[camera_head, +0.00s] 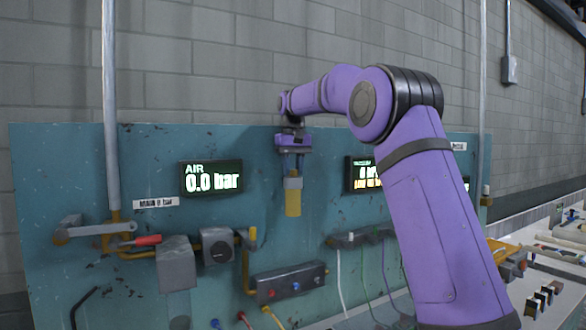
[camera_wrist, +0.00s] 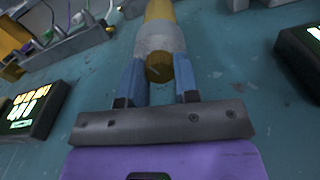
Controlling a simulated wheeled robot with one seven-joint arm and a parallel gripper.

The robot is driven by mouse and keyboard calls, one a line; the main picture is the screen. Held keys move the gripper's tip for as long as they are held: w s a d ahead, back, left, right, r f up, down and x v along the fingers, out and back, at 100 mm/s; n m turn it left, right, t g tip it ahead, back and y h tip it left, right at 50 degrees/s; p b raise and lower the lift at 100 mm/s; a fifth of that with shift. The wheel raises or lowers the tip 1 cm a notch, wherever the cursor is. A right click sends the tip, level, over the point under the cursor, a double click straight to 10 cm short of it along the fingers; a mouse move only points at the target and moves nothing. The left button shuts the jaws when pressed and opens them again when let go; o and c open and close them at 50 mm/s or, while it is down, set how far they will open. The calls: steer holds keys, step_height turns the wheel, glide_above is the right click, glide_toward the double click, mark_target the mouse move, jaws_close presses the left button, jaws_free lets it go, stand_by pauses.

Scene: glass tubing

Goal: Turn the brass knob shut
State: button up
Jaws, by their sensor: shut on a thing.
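My gripper (camera_head: 293,174) points down in front of the teal panel. Its blue fingers are shut on the grey collar of a yellow cylinder (camera_head: 293,204), which hangs below them, upright. In the wrist view, the gripper (camera_wrist: 160,82) has one finger on each side of this grey collar (camera_wrist: 160,42). A brass-coloured, faceted end (camera_wrist: 159,68) shows between the fingers. I cannot tell whether this is the brass knob or whether the cylinder is fixed to the panel. A small brass-yellow piece (camera_head: 253,234) sits beside a round grey fitting (camera_head: 217,246), lower left and apart from my gripper.
The AIR display (camera_head: 211,178) reads 0.0 bar, left of my gripper. Another display (camera_head: 362,174) is partly behind my arm. Below are a red-handled lever (camera_head: 147,240), a grey box with coloured buttons (camera_head: 290,281) and a rail with hanging tubes (camera_head: 362,237). A cluttered bench lies right.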

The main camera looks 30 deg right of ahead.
steer(key=shift+n, duration=0.4)
steer(key=n, duration=0.5)
steer(key=shift+n, duration=0.3)
steer(key=n, duration=0.6)
steer(key=shift+n, duration=0.4)
steer(key=o, duration=0.9)
steer(key=shift+o, duration=0.2)
step_height(320, 180, up, 11)
